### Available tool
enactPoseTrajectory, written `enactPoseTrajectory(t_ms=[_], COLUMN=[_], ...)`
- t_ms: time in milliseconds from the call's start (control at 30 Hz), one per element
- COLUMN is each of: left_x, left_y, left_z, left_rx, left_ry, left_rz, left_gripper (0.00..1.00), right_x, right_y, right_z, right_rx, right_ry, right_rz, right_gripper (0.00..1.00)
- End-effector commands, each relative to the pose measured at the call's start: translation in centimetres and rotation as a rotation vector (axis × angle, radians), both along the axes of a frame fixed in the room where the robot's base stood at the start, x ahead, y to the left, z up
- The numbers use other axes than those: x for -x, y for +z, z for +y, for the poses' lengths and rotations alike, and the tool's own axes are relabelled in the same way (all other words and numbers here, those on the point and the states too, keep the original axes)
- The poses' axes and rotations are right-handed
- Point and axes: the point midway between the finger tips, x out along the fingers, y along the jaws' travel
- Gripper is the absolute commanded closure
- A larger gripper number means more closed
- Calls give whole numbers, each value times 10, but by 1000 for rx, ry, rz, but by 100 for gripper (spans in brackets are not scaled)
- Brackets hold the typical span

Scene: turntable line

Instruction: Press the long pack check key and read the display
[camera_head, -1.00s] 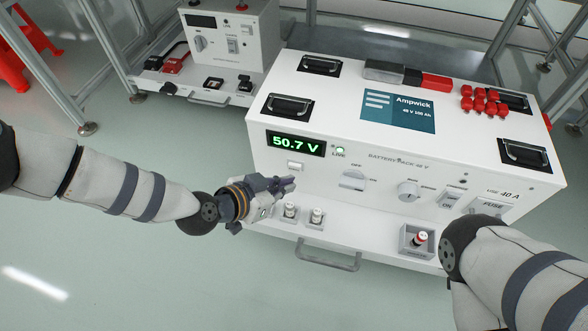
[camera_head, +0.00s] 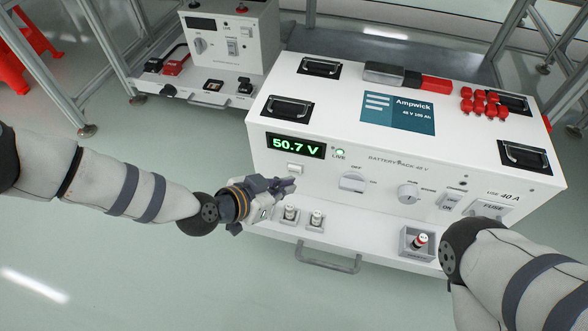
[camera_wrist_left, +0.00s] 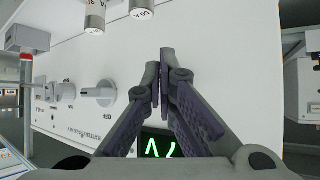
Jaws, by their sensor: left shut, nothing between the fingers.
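The long pack (camera_head: 460,150) is a white cabinet with a blue Ampwick label on top. Its green display (camera_head: 296,145) reads 50.7 V, and a green LIVE lamp (camera_head: 340,153) is lit beside it. A small pale key (camera_head: 295,169) sits below the display. My left gripper (camera_head: 294,184) is shut and empty, its tips close below the key; I cannot tell whether they touch the panel. In the left wrist view the shut fingers (camera_wrist_left: 163,52) stand before the white front, with part of the display (camera_wrist_left: 160,147) behind them. My right arm shows at lower right; its gripper is out of view.
A rotary switch (camera_head: 352,182), a round knob (camera_head: 408,193) and an ON switch (camera_head: 450,202) lie right of the key. A smaller unit (camera_head: 232,35) stands at back left. Floor is clear at lower left.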

Motion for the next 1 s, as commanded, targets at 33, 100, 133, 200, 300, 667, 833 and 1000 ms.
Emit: enactPoseTrajectory(t_ms=[33,100,133,200,300,667,833,1000], left_x=[0,0,0,0,0,-7,-8,-8], left_y=[0,0,0,0,0,-1,0,0], left_z=[0,0,0,0,0,-3,-3,-3], left_rx=[0,0,0,0,0,0,0,0], left_ry=[0,0,0,0,0,-1,0,0], left_rz=[0,0,0,0,0,1,0,0], left_gripper=[100,100,100,100,100,100,100,100], right_x=[0,0,0,0,0,0,0,0], right_y=[0,0,0,0,0,-3,-3,-3], right_z=[0,0,0,0,0,0,0,0], right_rx=[0,0,0,0,0,0,0,0], right_ry=[0,0,0,0,0,0,0,0], right_rz=[0,0,0,0,0,4,3,4], right_gripper=[60,60,60,60,60,60,60,60])
